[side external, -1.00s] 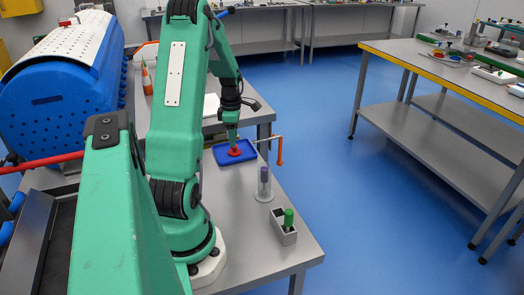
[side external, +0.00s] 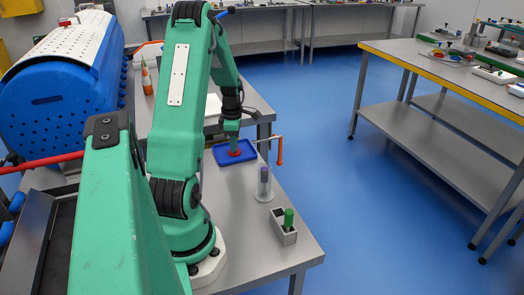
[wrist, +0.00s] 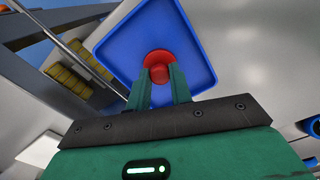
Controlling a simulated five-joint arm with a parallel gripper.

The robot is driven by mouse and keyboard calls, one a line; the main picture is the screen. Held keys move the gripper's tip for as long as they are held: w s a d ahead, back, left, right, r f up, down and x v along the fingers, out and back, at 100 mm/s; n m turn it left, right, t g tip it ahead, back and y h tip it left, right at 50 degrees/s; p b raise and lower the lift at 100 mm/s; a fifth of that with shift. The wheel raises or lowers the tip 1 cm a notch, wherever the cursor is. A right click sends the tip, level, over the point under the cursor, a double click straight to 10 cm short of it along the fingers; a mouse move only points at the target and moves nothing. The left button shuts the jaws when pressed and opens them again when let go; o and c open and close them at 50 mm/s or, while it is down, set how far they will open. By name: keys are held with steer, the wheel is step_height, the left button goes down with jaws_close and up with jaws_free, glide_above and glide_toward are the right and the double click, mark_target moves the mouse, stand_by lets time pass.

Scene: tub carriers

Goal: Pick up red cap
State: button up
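The red cap (wrist: 157,57) has a round disc and a smaller knob, and is at the blue tray (wrist: 195,50) on the bench. In the side view the cap (side external: 234,153) shows low in the tray (side external: 222,158), under my fingers. My gripper (wrist: 159,73) points down, with one green finger on each side of the knob. The fingertips are very close to the knob; I cannot tell whether they press on it. My gripper (side external: 233,145) hides part of the cap in the side view.
An orange-handled crank (side external: 279,150) stands just right of the tray. A clear holder with a purple-topped tube (side external: 264,180) and a grey block (side external: 283,232) with a green peg (side external: 288,218) stand nearer. A blue perforated drum (side external: 62,85) is at left.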

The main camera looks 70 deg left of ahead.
jaws_close()
steer(key=shift+r, duration=0.1)
steer(key=shift+r, duration=0.4)
step_height(320, 180, up, 3)
steer(key=shift+r, duration=0.1)
steer(key=w+d+r, duration=0.5)
steer(key=d+r, duration=0.2)
steer(key=d, duration=0.3)
steer(key=shift+w+d, duration=0.2)
steer(key=shift+w, duration=0.05)
steer(key=shift+f, duration=0.1)
